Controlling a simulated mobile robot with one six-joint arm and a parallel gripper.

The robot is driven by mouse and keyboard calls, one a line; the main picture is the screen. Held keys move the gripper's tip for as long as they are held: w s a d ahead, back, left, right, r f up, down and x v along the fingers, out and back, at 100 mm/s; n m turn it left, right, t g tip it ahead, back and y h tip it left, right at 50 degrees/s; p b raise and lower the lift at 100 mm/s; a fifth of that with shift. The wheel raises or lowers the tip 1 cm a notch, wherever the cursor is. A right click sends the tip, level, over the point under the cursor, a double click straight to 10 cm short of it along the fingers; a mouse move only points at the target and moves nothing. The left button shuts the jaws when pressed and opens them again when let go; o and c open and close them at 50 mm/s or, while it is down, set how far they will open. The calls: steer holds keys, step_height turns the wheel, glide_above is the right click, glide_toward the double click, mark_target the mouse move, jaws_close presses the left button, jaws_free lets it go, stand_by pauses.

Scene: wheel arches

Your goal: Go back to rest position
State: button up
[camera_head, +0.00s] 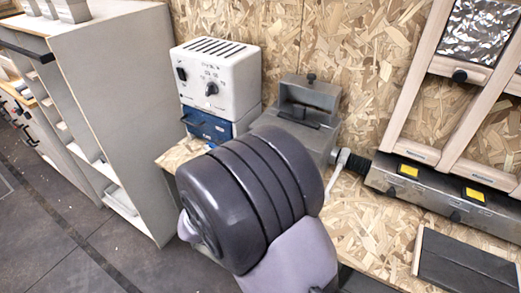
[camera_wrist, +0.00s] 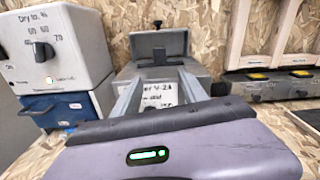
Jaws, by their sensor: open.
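My gripper (camera_wrist: 160,76) shows in the wrist view as two grey fingers standing apart, with nothing held between them. It points at a grey metal device (camera_wrist: 158,43) with a lettered label, partly seen between the fingers. I cannot tell whether the fingertips touch it. In the head view the same metal device (camera_head: 308,98) stands on the bench behind my large dark arm, and my gripper's fingers cannot be made out there.
A white dial box (camera_head: 215,75) sits on a blue box (camera_head: 207,124) left of the metal device. A control box with yellow labels (camera_head: 445,197) and a dark panel (camera_head: 465,262) lie right on the chipboard bench (camera_head: 365,215). A grey cabinet (camera_head: 115,90) stands left; floor shows between.

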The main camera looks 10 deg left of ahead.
steer(key=shift+s+a, duration=0.15)
steer(key=shift+s, duration=0.2)
